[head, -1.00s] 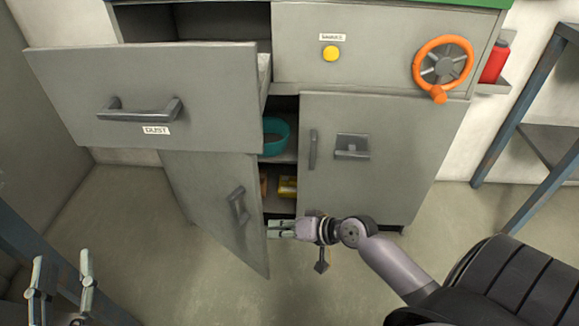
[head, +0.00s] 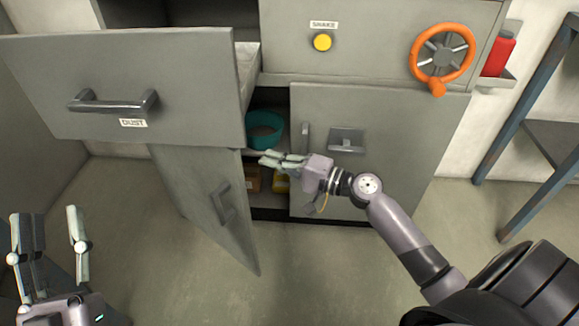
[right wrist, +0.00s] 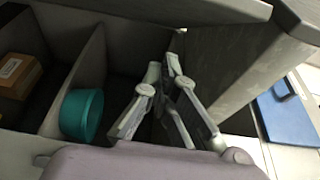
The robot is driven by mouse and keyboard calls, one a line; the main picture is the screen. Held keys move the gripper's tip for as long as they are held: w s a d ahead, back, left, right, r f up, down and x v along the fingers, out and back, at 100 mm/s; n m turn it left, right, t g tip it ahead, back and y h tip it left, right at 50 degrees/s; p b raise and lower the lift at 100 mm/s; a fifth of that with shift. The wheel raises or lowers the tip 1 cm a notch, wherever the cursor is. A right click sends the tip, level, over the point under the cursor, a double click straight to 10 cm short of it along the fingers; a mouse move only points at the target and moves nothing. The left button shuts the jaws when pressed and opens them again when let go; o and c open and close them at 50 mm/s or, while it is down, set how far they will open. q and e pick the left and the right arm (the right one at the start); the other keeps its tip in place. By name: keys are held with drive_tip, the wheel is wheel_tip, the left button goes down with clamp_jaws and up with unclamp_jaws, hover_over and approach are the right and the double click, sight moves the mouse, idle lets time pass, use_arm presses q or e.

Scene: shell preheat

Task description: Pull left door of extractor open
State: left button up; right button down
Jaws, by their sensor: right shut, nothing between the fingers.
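The left door (head: 205,205) of the grey extractor stands partly open below the drawer, with its dark handle (head: 222,203) on the outer face. The right door (head: 390,165) looks closed. My right gripper (head: 264,160) is shut and empty in front of the cabinet opening, right of the open door's face and apart from its handle. In the right wrist view its fingertips (right wrist: 168,62) meet beside a grey panel (right wrist: 250,55); I cannot tell which panel that is. My left gripper (head: 48,218) is open and empty at the lower left.
The drawer labelled DUST (head: 120,85) is pulled out above the left door. A teal bowl (head: 265,130), a brown box (head: 252,178) and a yellow item (head: 281,183) sit inside the cabinet. A blue-legged table (head: 530,130) stands right. Floor before the cabinet is clear.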

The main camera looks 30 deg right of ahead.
use_arm(q)
drive_tip(key=shift+w+f+g+p, duration=0.3)
drive_tip(key=shift+w+f+g, duration=0.35)
drive_tip(key=shift+f, duration=0.25)
use_arm(e)
drive_tip(key=shift+w+a, duration=0.2)
drive_tip(key=shift+a, duration=1.2)
drive_tip(key=shift+w+a, duration=0.2)
drive_tip(key=shift+a, duration=1.15)
use_arm(q)
drive_tip(key=shift+d, duration=0.1)
use_arm(e)
drive_tip(key=shift+a, duration=0.15)
